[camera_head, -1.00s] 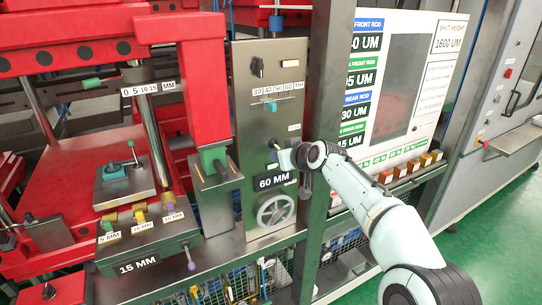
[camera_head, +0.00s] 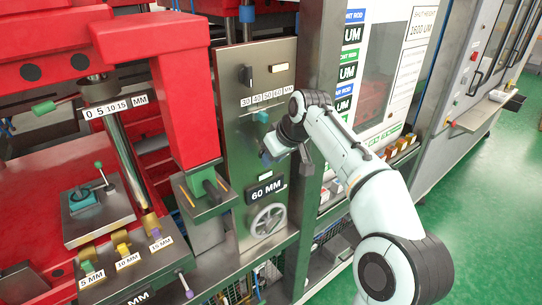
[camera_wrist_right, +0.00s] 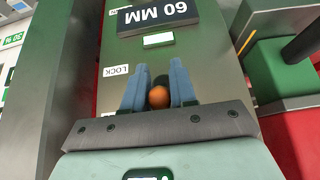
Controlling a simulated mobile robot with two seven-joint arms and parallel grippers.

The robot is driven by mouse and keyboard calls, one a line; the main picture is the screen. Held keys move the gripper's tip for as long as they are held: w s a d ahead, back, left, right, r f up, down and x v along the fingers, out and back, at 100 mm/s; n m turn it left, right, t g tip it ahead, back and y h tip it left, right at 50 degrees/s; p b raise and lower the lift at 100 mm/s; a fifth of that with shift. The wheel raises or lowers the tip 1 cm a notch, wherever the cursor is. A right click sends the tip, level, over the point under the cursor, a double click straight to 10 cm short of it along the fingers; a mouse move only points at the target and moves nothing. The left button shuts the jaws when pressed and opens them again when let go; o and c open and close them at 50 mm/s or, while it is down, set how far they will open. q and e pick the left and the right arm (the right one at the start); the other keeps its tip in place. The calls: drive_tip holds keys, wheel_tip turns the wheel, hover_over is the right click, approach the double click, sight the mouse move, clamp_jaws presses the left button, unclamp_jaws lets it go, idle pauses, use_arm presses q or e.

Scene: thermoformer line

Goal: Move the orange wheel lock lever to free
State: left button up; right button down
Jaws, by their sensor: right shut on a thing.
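The orange lever knob (camera_wrist_right: 158,97) shows in the right wrist view between the two blue fingers of my right gripper (camera_wrist_right: 158,92). The fingers are shut on it, in front of the grey-green panel (camera_wrist_right: 205,75). A LOCK label (camera_wrist_right: 117,70) is beside the fingers, upside down in that view. In the head view my right gripper (camera_head: 273,150) is at the panel (camera_head: 240,165), above the 60 MM sign (camera_head: 266,189). There the gripper hides the lever. The lever's shaft and any free mark are hidden. My left gripper is not in view.
A handwheel (camera_head: 268,220) is below the sign. A dark post (camera_head: 312,110) stands close on the right. Red press parts (camera_head: 185,110) are on the left.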

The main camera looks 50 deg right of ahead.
drive_tip(key=shift+s+g, duration=0.2)
drive_tip(key=shift+g, duration=0.1)
drive_tip(key=c, duration=1)
unclamp_jaws()
drive_tip(key=shift+r, duration=0.1)
drive_tip(key=shift+s, duration=0.2)
drive_tip(key=shift+r, duration=0.1)
drive_tip(key=shift+r, duration=0.25)
drive_tip(key=v, duration=1.3)
drive_tip(key=shift+s, duration=0.15)
drive_tip(key=shift+f, duration=0.15)
